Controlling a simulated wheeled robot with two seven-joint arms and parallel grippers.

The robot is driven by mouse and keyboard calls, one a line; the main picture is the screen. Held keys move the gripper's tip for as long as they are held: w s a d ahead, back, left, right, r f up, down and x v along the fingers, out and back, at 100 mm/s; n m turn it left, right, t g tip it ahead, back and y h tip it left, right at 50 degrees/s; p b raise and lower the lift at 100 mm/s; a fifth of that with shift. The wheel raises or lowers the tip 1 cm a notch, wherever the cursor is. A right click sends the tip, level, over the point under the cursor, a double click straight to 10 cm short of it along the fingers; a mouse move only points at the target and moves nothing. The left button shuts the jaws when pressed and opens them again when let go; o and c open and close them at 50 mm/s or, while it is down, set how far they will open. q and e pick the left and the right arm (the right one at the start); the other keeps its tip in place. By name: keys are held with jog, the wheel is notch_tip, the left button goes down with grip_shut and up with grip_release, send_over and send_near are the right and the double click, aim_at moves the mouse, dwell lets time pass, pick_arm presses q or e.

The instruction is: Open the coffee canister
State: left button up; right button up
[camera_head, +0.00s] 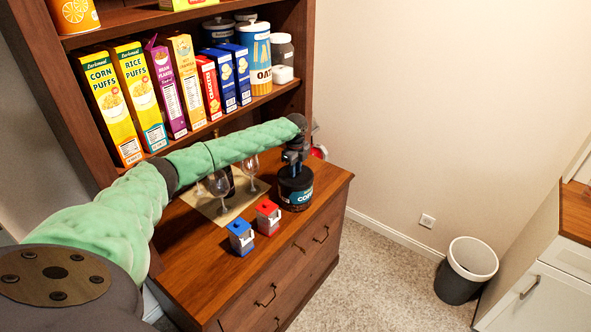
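The dark coffee canister (296,194) stands upright on the hutch's wooden counter, near its right end. A blue band with partly readable lettering shows on its side. My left arm reaches across from the left, and my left gripper (293,164) points down directly over the canister's top. The gripper covers much of the top, so the lid is hard to make out. The fingers are small and dark here. I cannot tell whether they are closed on the lid or just above it. My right gripper is not in view.
A red box (268,216) and a blue box (241,237) stand left of the canister, with wine glasses (219,186) on a mat behind them. Cereal boxes (108,105) and an oats canister (257,58) fill the shelf above. A bin (467,270) stands on the floor.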

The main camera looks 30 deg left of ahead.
pick_arm(q)
jog(key=shift+c, duration=1.1)
jog(key=shift+r, duration=0.15)
jog(key=shift+r+p, duration=1.75)
jog(key=shift+r, duration=0.65)
